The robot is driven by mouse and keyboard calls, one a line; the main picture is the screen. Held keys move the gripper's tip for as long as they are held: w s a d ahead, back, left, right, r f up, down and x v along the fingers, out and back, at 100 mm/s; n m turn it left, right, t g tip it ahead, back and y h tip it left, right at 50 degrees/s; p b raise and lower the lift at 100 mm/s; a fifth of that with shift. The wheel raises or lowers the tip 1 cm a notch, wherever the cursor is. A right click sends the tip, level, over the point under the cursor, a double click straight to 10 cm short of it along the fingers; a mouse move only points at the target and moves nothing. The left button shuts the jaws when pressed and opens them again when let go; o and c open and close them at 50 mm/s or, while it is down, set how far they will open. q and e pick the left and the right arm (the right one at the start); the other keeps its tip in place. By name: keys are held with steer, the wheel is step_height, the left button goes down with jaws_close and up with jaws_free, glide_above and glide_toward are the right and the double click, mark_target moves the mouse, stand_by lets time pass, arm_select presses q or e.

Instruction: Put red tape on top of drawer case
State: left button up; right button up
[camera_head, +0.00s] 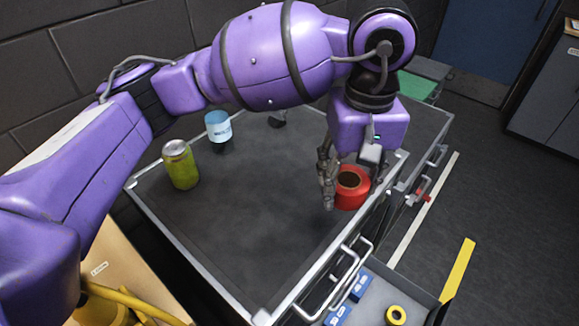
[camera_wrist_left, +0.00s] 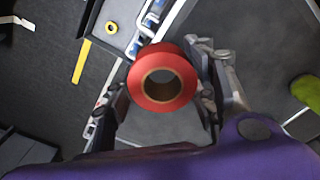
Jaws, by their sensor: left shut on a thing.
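A roll of red tape (camera_head: 352,188) is held by my left gripper (camera_head: 340,185) near the right edge of the drawer case top (camera_head: 240,215). In the left wrist view the red tape (camera_wrist_left: 163,77) sits between the two fingers of my left gripper (camera_wrist_left: 165,95), its brown core facing the camera. The gripper is shut on it. I cannot tell whether the tape touches the case top or hangs just above it. My right gripper is not in view.
A green can (camera_head: 180,165) and a blue-labelled container (camera_head: 218,131) stand on the case's far left part. An open drawer (camera_head: 375,300) at the lower right holds yellow tape (camera_head: 396,315) and blue boxes (camera_head: 361,286). The middle of the case top is clear.

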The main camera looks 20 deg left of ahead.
arm_select(q)
steer(key=w+a+f, duration=0.3)
steer(key=w+a, duration=0.2)
steer(key=p, duration=0.1)
glide_above(309, 192)
steer(key=f, duration=0.3)
steer(key=s+f, duration=0.1)
steer(key=shift+d+f, duration=0.35)
steer(key=shift+d, duration=0.05)
steer(key=shift+w+a+f, duration=0.25)
steer(key=shift+w+f, duration=0.05)
steer(key=shift+f, duration=0.1)
steer(key=shift+w+a+f, duration=0.1)
steer(key=shift+w+f, duration=0.05)
steer(key=shift+f, duration=0.8)
steer(key=shift+w+a+f, duration=0.1)
steer(key=shift+f, duration=0.8)
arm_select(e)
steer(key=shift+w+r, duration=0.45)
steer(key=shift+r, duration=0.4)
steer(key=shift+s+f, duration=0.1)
arm_select(q)
steer(key=shift+f, duration=0.2)
steer(key=o, duration=1.1)
steer(key=shift+o, duration=0.3)
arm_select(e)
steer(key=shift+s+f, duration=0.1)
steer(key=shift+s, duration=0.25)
